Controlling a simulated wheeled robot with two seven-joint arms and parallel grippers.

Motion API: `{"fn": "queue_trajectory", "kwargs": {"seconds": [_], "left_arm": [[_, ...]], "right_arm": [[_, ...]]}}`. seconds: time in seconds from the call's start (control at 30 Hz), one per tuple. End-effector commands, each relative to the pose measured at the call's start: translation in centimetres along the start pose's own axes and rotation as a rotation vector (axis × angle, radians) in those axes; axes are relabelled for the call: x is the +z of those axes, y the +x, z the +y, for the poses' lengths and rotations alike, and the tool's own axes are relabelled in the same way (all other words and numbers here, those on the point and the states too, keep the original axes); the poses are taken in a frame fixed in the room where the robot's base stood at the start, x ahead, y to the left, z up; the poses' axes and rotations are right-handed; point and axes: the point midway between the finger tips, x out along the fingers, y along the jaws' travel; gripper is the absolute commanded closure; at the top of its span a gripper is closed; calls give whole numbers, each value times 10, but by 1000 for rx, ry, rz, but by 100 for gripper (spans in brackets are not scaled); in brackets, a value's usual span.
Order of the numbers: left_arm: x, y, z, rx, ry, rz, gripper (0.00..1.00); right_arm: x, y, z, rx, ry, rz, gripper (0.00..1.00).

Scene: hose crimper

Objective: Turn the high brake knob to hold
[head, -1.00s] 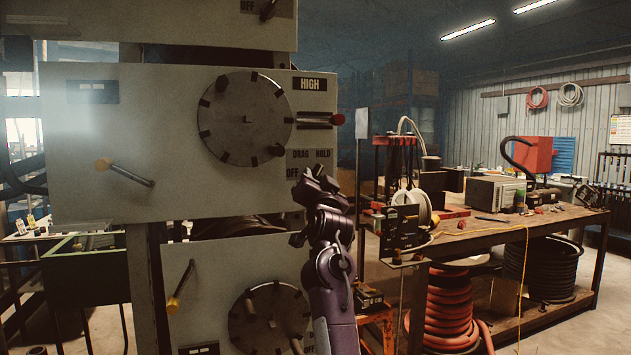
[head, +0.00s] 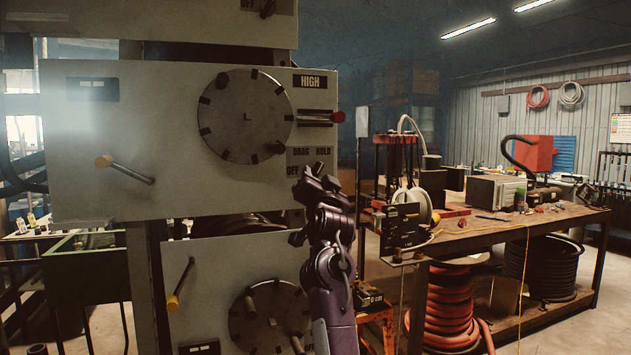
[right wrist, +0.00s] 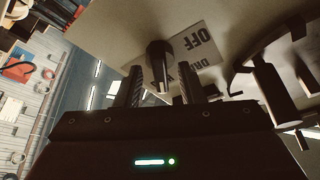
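The high panel (head: 80,150) carries a plate marked HIGH (head: 310,82) and, lower right, a label reading OFF, DRAG and HOLD (head: 311,153). My right gripper (head: 314,172) is just below this label and hides the brake knob in the head view. In the right wrist view the dark brake knob (right wrist: 160,55) stands out from the panel in front of the label (right wrist: 200,45). My right gripper's two fingers (right wrist: 162,88) are apart, with the knob in line with the gap between them. I cannot tell whether they touch it. My left gripper is not in view.
A large round dial (head: 245,115), a red-tipped lever (head: 325,116) and a yellow-tipped lever (head: 125,170) stick out of the high panel. A similar panel (head: 215,265) lies below. A cluttered workbench (head: 500,235) stands to the right.

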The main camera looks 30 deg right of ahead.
Motion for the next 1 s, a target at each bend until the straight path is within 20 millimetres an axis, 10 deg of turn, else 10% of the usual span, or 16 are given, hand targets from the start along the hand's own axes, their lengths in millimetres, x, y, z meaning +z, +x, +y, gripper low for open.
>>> {"fn": "queue_trajectory", "kwargs": {"seconds": [0.4,1.0], "left_arm": [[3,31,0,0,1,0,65],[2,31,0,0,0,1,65]], "right_arm": [[3,-65,1,-1,1,-1,65],[1,-70,0,0,1,-2,65]]}}
